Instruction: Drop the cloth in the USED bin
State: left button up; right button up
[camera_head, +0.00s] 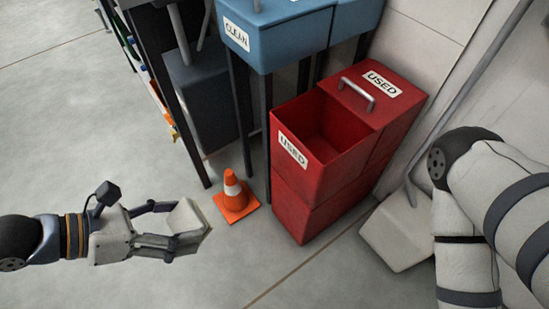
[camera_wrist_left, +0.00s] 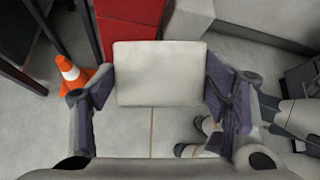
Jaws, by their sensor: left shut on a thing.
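A whitish folded cloth (camera_head: 186,216) is held in my left gripper (camera_head: 178,224), whose fingers are closed on its sides. In the left wrist view the cloth (camera_wrist_left: 160,74) shows as a flat pale rectangle between the two fingers (camera_wrist_left: 158,90). The red USED bin (camera_head: 312,190) stands to the right of the gripper, with its front part open at the top and its inside bare where visible. Its rear part has a handle and a second USED label. The cloth is apart from the bin, to its left. My right arm is at the right; its gripper does not show.
An orange traffic cone (camera_head: 234,194) stands on the floor between the gripper and the red bin. A blue CLEAN bin (camera_head: 270,38) on dark legs is behind. A grey flat-based pole (camera_head: 398,235) stands right of the red bin. Floor at the front left is clear.

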pick_arm(q)
jog(key=shift+s+m+t, duration=0.15)
jog(key=shift+m+t, duration=0.15)
jog(key=shift+r, duration=0.1)
jog(key=shift+a, duration=0.15)
jog(key=shift+s+a+r, duration=0.1)
jog(key=shift+s+a, duration=0.05)
jog(key=shift+s, duration=0.1)
